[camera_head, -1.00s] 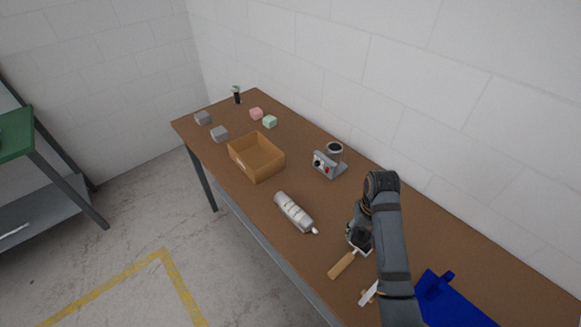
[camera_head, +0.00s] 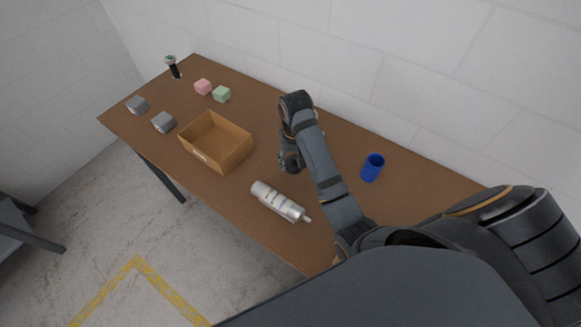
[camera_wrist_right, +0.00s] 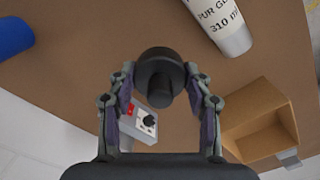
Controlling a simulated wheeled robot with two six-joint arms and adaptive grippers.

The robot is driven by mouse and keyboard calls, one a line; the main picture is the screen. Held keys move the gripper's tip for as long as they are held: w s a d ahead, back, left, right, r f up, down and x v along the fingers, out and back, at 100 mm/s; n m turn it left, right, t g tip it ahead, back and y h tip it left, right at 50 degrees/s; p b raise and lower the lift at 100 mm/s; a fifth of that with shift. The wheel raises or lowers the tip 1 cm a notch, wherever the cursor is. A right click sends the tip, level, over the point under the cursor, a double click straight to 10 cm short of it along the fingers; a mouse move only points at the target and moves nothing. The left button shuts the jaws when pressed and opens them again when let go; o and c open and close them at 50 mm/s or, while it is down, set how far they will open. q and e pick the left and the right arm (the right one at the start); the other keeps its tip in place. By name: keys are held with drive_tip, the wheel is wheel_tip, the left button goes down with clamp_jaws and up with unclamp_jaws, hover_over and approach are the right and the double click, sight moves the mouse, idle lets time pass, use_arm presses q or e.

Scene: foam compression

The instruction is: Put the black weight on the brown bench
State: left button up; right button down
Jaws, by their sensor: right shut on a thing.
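The black weight (camera_wrist_right: 160,72) is a dark round piece with a narrower knob, seen between my right fingers in the wrist view. My right gripper (camera_wrist_right: 160,92) is shut on it. In the head view my right gripper (camera_head: 291,162) hangs over the brown bench (camera_head: 262,112), between the box and the wall side; the weight is mostly hidden there by the gripper. Bench surface shows behind the weight in the wrist view, but I cannot tell how high the weight is. My left gripper is not in view.
A grey device with a red button (camera_wrist_right: 142,122) is close behind the weight. An open cardboard box (camera_head: 217,143), a white tube (camera_head: 279,202) and a blue cup (camera_head: 372,167) stand or lie around.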

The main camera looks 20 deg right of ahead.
drive_tip(key=w+f+b, duration=0.1)
drive_tip(key=b, duration=0.1)
drive_tip(key=w+f+b, duration=0.1)
drive_tip(key=w+f, duration=0.1)
drive_tip(key=w+d+f+b, duration=0.1)
drive_tip(key=w+f+b, duration=0.1)
drive_tip(key=shift+f+b, duration=0.25)
drive_tip(key=shift+b, duration=0.05)
drive_tip(key=shift+w+d+f+b, duration=0.1)
drive_tip(key=shift+w+f+b, duration=0.1)
drive_tip(key=shift+b, duration=0.2)
drive_tip(key=shift+w, duration=0.25)
drive_tip(key=shift+w+d+f+b, duration=0.15)
drive_tip(key=shift+f+b, duration=0.15)
drive_tip(key=shift+b, duration=0.2)
drive_tip(key=f, duration=0.3)
drive_tip(key=shift+w+f, duration=0.15)
drive_tip(key=shift+w, duration=0.05)
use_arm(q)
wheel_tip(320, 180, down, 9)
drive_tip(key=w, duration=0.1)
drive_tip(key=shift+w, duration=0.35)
use_arm(e)
drive_tip(key=c, duration=0.6)
unclamp_jaws()
drive_tip(key=shift+s+f, duration=0.1)
